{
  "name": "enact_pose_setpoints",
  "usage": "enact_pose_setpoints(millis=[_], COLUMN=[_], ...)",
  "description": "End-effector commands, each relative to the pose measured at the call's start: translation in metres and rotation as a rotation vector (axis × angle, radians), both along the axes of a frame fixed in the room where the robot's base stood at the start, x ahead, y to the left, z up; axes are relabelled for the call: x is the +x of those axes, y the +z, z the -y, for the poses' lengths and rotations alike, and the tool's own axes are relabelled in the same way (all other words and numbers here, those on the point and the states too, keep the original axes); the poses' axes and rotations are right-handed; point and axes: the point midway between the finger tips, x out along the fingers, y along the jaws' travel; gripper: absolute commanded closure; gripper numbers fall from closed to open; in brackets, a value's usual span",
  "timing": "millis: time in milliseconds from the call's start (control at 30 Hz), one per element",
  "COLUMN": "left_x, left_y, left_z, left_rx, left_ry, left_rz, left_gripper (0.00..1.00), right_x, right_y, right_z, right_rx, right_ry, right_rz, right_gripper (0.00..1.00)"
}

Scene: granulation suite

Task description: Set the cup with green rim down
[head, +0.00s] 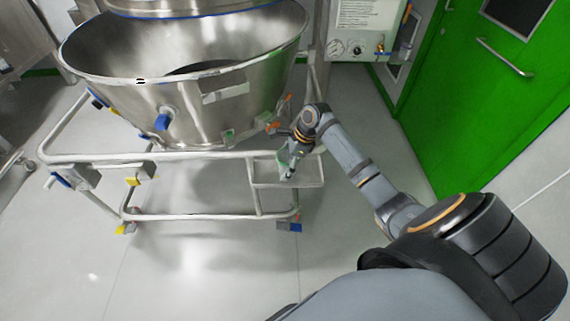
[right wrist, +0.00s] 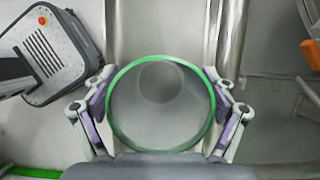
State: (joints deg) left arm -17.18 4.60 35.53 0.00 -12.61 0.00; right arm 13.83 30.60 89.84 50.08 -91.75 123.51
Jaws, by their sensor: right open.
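The cup with green rim (right wrist: 160,120) is seen from above in the right wrist view, its mouth facing the camera, and it looks empty. My right gripper (right wrist: 160,108) is open, with one finger on each side of the cup, close to its wall. In the head view my right gripper (head: 289,172) is low over the small metal side shelf (head: 310,180) of the trolley. There the cup is mostly hidden by the gripper, with only a bit of green showing. The cup appears to stand upright on the shelf. My left gripper is not in view.
A large steel bowl (head: 120,100) sits on the tubular trolley frame (head: 90,157) left of the shelf, with blue, orange and green fittings close by. A green door (head: 480,90) stands at the right. The grey floor (head: 210,280) in front is clear.

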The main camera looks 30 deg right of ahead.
Motion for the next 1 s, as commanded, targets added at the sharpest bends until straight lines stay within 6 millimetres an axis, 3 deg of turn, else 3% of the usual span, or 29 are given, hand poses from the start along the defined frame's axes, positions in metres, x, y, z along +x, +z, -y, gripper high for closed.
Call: enact_pose_setpoints(millis=[167, 600, 767, 1000], left_x=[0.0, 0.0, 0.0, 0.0], left_y=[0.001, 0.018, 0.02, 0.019], left_z=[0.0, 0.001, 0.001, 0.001], left_rx=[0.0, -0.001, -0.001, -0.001], left_ry=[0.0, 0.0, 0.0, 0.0], left_rz=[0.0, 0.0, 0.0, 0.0], left_gripper=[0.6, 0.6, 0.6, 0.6], right_x=[-0.001, -0.02, -0.023, -0.023], right_y=[0.01, 0.099, 0.111, 0.113], right_z=[0.003, 0.036, 0.04, 0.04], right_rx=[-0.002, -0.006, -0.001, 0.0], right_ry=[-0.001, -0.001, 0.0, 0.0], right_rz=[0.001, 0.001, 0.0, 0.0], right_gripper=[0.15, 0.15, 0.15, 0.15])
